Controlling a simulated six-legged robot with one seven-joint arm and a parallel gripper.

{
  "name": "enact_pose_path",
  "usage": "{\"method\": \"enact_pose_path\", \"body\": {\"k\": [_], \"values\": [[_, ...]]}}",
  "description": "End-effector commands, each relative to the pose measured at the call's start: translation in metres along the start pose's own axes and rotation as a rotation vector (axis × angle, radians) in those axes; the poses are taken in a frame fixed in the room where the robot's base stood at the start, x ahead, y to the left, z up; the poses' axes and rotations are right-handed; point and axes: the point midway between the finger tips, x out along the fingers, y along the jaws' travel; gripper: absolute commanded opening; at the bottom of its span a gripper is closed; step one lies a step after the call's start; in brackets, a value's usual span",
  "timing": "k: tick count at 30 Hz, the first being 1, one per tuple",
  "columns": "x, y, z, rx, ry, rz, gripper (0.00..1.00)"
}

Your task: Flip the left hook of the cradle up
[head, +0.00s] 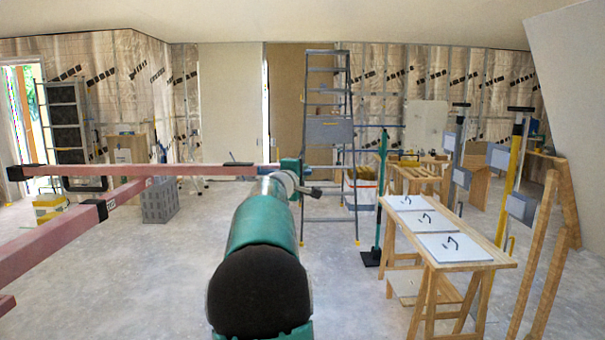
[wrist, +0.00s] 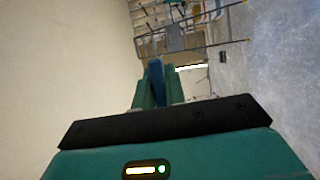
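The cradle's dull red bars (head: 150,170) reach in from the left of the head view.
A wooden trestle table (head: 475,256) with white handled panels (head: 452,247) stands right. A stepladder (head: 328,150) stands behind the bars. Yellow and grey props (head: 513,170) and leaning timbers (head: 540,255) stand far right. Grey blocks (head: 159,201) are on the floor. Open floor lies between.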

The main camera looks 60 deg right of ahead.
Motion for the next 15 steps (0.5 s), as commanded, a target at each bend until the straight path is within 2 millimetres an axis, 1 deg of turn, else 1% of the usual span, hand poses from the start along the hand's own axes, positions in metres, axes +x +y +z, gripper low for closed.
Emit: {"method": "enact_pose_path", "body": {"k": [10,15], "values": [[-0.0003,-0.0004,-0.0002,0.007,0.000,-0.003,0.00],[-0.0004,-0.0030,-0.0005,0.045,0.001,-0.018,0.00]]}}
